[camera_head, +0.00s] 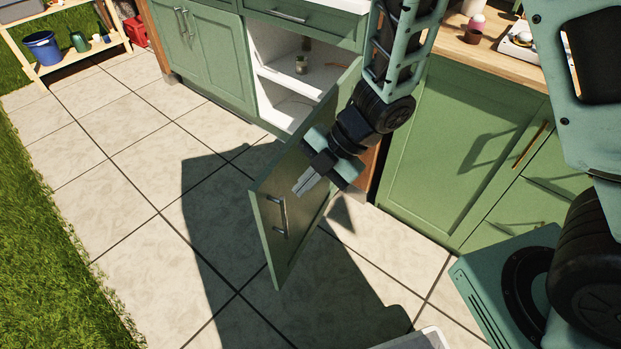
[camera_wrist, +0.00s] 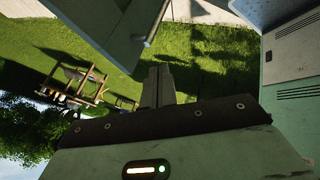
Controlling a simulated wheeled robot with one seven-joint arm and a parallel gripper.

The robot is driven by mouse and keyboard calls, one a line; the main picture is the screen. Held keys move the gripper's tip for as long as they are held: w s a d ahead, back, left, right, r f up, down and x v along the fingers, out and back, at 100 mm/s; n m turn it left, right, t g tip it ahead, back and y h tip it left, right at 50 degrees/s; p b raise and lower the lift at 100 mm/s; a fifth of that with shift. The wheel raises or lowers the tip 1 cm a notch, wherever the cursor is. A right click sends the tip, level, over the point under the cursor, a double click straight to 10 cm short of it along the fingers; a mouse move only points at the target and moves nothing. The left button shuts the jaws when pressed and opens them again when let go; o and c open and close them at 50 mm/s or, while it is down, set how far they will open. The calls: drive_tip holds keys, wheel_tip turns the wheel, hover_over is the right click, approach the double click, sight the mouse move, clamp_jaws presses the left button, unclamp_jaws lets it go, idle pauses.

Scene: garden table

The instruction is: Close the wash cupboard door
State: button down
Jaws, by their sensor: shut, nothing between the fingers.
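The wash cupboard door (camera_head: 290,205) is a green panel standing wide open, swung out from the white-lined cupboard (camera_head: 292,80).
Green cupboards flank the opening, with a wooden worktop (camera_head: 478,45) at the right. A small jar (camera_head: 301,65) stands on the inner shelf. Paved floor (camera_head: 130,215) lies clear to the left, with grass beyond. A wooden rack (camera_head: 70,55) with a blue bucket (camera_head: 42,48) stands at the upper left.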

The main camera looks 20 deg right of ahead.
sight(260, 207)
drive_tip(key=shift+w+a+f+b, duration=0.1)
drive_tip(key=shift+w+a+f, duration=0.5)
drive_tip(key=shift+a, duration=0.4)
drive_tip(key=shift+w+a+f+b, duration=0.1)
drive_tip(key=shift+w+a+f, duration=0.3)
drive_tip(key=shift+a+f, duration=0.45)
drive_tip(key=shift+w+a+f+b, duration=0.1)
drive_tip(key=shift+w+a+f, duration=0.45)
drive_tip(key=shift+a, duration=0.55)
